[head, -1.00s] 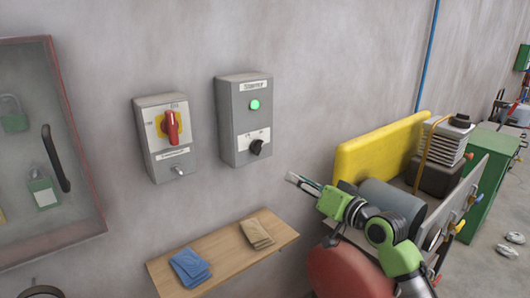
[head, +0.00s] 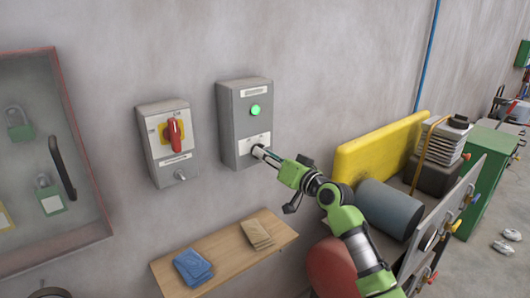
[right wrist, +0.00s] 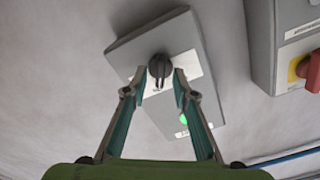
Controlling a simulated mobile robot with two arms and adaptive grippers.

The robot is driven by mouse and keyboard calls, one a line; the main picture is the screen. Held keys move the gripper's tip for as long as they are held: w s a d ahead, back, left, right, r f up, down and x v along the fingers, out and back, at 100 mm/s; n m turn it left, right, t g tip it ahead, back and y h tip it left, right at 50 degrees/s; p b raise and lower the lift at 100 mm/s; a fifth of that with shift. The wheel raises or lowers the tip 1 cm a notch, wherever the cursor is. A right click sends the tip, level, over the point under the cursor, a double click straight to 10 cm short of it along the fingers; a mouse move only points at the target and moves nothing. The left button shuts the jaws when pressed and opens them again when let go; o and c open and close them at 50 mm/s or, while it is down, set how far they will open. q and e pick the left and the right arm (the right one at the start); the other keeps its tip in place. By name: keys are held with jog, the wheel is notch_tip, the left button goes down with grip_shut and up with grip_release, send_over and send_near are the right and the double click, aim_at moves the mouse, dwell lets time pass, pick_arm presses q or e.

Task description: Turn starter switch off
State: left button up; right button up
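The starter box (head: 230,125) is a grey box on the wall with a lit green lamp (head: 255,110). Its black rotary knob (right wrist: 159,66) shows in the right wrist view on a white label plate; in the head view my gripper mostly covers it. My right gripper (head: 262,153) is at the lower front of the box. In the right wrist view its two fingers (right wrist: 157,78) are apart, with the knob between their tips and a visible gap on each side. The lamp (right wrist: 183,119) glows green there too. My left gripper is not in view.
Left of the starter is a grey box with a red handle on yellow (head: 174,133). A glass-fronted padlock cabinet (head: 85,150) is further left. A wooden shelf (head: 225,262) with blue and tan cloths is below. A yellow panel and grey roller (head: 388,208) stand at right.

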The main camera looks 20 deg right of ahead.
jog(key=shift+w+a, duration=0.15)
jog(key=shift+w, duration=0.15)
grip_shut()
jog(key=shift+n+b, duration=3.2)
jog(key=shift+n, duration=2.7)
